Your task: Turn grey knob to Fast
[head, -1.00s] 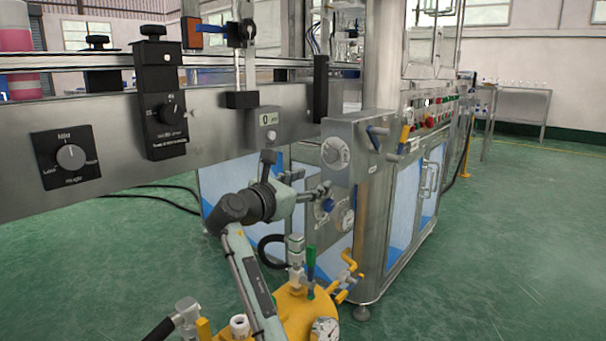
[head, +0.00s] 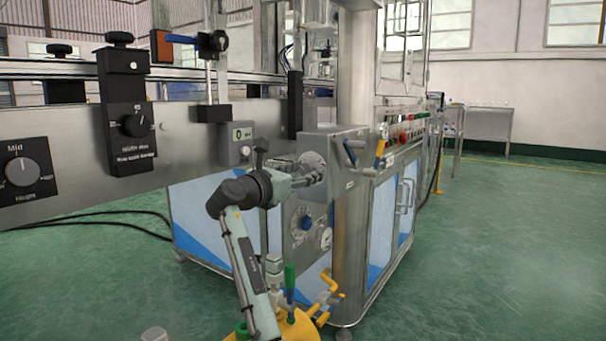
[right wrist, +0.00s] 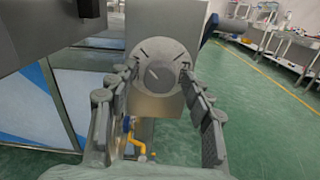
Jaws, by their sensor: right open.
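A round grey knob (right wrist: 160,78) on the front of a metal box shows face-on in the right wrist view, with a pale pointer and a few dark marks around it. No "Fast" label can be read. In the head view the knob's dial (head: 313,157) is partly hidden by my right gripper (head: 317,172). In the right wrist view my right gripper (right wrist: 157,72) is open, with one fingertip at each side of the knob. I cannot tell if they touch it. My left gripper is not in view.
The metal box (head: 350,143) carries blue and yellow handles (head: 381,147) at its right. Below is a blue knob (head: 306,222). A height dial (head: 20,172) reading "Mid" and a black dial unit (head: 128,125) sit left on the rail. Green floor (head: 480,240) lies clear at right.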

